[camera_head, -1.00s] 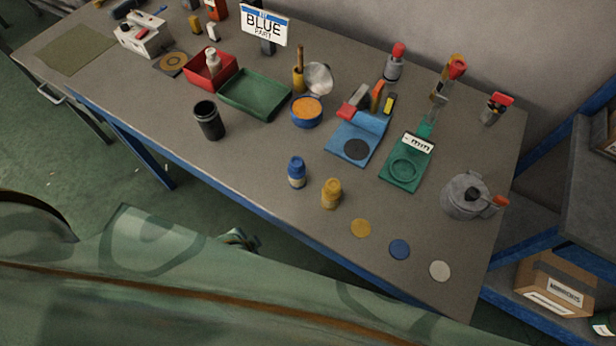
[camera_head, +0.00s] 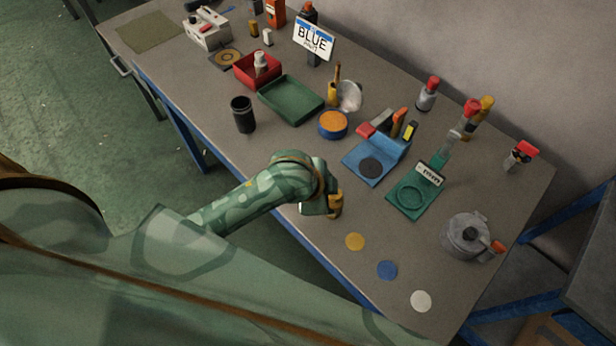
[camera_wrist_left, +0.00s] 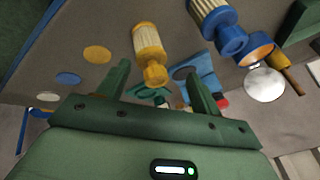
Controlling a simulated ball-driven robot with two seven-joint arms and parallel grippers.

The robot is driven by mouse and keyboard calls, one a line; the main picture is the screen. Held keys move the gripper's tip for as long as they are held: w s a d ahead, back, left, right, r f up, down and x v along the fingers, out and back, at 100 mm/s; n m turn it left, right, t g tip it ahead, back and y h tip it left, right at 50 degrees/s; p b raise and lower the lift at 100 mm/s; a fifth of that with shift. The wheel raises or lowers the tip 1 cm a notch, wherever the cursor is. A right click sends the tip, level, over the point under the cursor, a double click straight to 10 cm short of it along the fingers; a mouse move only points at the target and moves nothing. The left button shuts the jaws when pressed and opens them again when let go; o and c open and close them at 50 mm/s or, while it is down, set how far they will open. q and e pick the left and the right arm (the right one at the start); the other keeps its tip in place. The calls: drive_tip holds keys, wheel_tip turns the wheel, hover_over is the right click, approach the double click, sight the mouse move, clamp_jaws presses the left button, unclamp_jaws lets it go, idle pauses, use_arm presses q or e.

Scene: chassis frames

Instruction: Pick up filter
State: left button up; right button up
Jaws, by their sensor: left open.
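The yellow filter (camera_wrist_left: 148,42), with a pale pleated body, stands on the bench. In the wrist view it is ahead of my left gripper (camera_wrist_left: 157,74), whose two green fingers are apart with nothing clearly held. In the head view part of the yellow filter (camera_head: 336,206) shows just right of my left gripper (camera_head: 322,204); I cannot tell if they touch. A blue filter (camera_wrist_left: 212,15) is beside the yellow one in the wrist view; my arm hides it in the head view. My right gripper is out of view.
Yellow (camera_head: 355,241), blue (camera_head: 386,270) and white (camera_head: 420,300) discs lie along the near bench edge. A blue stand (camera_head: 362,170), green stand (camera_head: 408,205) and grey pot (camera_head: 464,236) are beyond. A black cup (camera_head: 242,114) and green tray (camera_head: 290,99) are farther left.

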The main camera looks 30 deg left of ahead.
use_arm(q)
drive_tip(key=w+d+r+m+g, duration=0.1)
drive_tip(key=r+m, duration=0.1)
drive_tip(key=w+d+r+m+g, duration=0.1)
drive_tip(key=w+m, duration=0.1)
drive_tip(key=shift+d+r+h, duration=0.15)
drive_tip(key=shift+r+h, duration=0.15)
drive_tip(key=shift+r, duration=0.05)
drive_tip(key=w+a+r+m+g+y, duration=0.35)
drive_tip(key=a+r, duration=0.25)
drive_tip(key=a, duration=0.3)
drive_tip(key=shift+m+h, duration=0.25)
drive_tip(key=shift+h, duration=0.1)
drive_tip(key=f+b, duration=0.1)
drive_tip(key=f, duration=0.2)
drive_tip(key=f+b, duration=0.1)
drive_tip(key=f, duration=0.3)
drive_tip(key=s+f+b, duration=0.1)
drive_tip(key=f, duration=0.2)
drive_tip(key=shift+d+f, duration=0.15)
drive_tip(key=f+b, duration=0.2)
drive_tip(key=f, duration=0.1)
drive_tip(key=a+f, duration=0.1)
drive_tip(key=f, duration=0.1)
drive_tip(key=shift+f+b, duration=0.15)
drive_tip(key=shift+b, duration=0.25)
drive_tip(key=c, duration=1.1)
